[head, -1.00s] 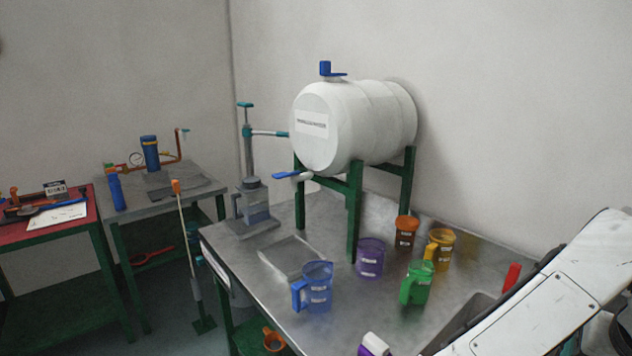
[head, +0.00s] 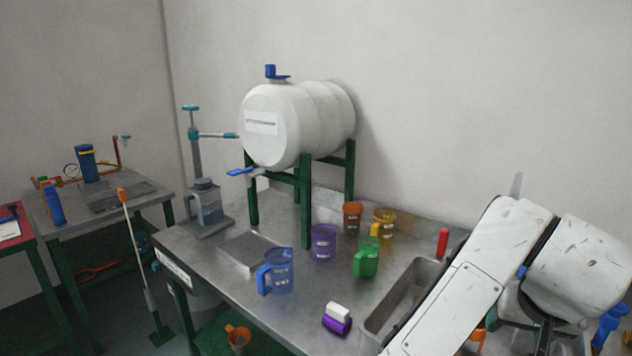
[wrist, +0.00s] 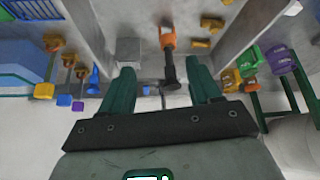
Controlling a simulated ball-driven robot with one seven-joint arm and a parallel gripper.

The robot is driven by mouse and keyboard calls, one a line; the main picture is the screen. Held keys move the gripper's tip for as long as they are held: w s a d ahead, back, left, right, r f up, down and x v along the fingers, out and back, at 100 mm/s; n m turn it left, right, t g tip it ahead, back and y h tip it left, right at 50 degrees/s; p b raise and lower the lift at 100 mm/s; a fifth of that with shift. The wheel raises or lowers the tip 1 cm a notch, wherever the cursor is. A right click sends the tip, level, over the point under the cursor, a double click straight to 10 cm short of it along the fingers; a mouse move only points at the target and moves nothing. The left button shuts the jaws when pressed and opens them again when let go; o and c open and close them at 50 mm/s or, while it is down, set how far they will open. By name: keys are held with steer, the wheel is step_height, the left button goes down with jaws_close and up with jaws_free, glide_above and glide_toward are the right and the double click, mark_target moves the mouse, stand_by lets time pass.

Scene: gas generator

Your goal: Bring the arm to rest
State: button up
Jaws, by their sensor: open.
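My gripper (wrist: 162,92) shows in the wrist view as two dark green fingers standing apart on a dark bar. Nothing is seen held between them. An orange-topped item with a dark shaft (wrist: 170,65) shows beyond the gap between the fingers; I cannot tell its distance. In the head view my white arm (head: 455,295) reaches across the lower right, over the right part of the metal table (head: 215,285). The gripper itself is outside the head view.
A white barrel (head: 285,125) stands on a green frame on the table. Near it are a blue jug (head: 280,272), a purple cup (head: 323,243), a green jug (head: 367,258) and orange and yellow cups. A sink (head: 405,290) lies beside my arm. A second bench (head: 95,205) stands left.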

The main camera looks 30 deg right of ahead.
steer(key=w+a+f+n+t+h, duration=0.2)
steer(key=w+f+n+t, duration=0.1)
steer(key=w+f+n, duration=0.4)
steer(key=a+f+n+y, duration=0.3)
steer(key=a+f+y, duration=0.1)
steer(key=a+f, duration=0.7)
steer(key=s+a+f+n+g+y, duration=0.1)
steer(key=s+a+f+y, duration=0.2)
steer(key=s+a+f, duration=0.35)
steer(key=s+f+g, duration=0.4)
steer(key=s+f, duration=0.2)
steer(key=s, duration=0.2)
steer(key=shift+s+f, duration=0.15)
steer(key=shift+s, duration=0.25)
